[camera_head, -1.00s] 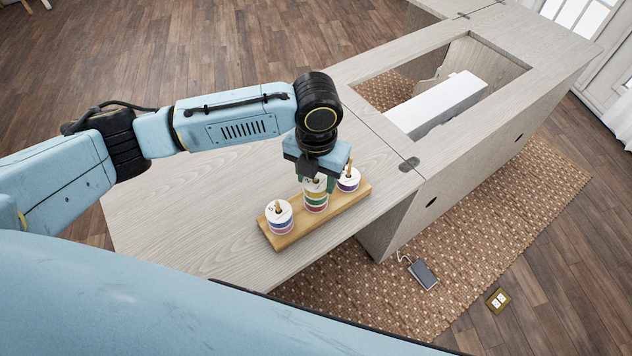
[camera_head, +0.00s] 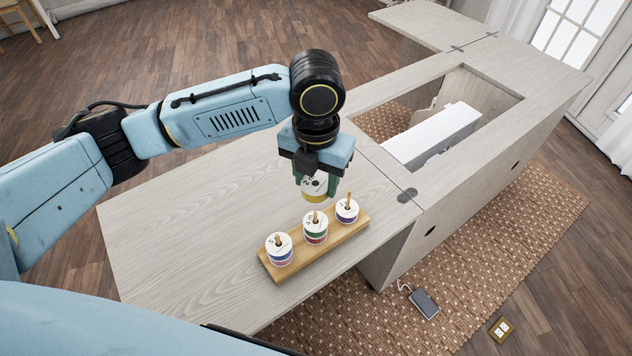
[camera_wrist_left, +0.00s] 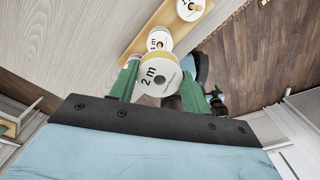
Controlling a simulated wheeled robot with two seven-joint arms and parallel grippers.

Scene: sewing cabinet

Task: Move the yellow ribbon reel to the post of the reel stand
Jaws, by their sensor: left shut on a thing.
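My left gripper (camera_head: 316,183) is shut on the yellow ribbon reel (camera_head: 314,193), a white-faced reel with a yellow band, held in the air above and behind the stand's middle post. The reel also shows between the green fingers in the left wrist view (camera_wrist_left: 158,76), with "2 m" on its face. The wooden reel stand (camera_head: 301,252) lies on the cabinet top. It has three posts, each with reels: a blue-and-red stack (camera_head: 279,256) at left, a green-and-red stack (camera_head: 316,235) in the middle, and a purple reel (camera_head: 347,215) at right. My right gripper is not in view.
The pale wood cabinet top (camera_head: 180,235) is clear to the left of the stand. An opening with a white sewing machine part (camera_head: 432,133) lies behind at the right. The top's front edge is close to the stand, with a woven rug (camera_head: 470,255) below.

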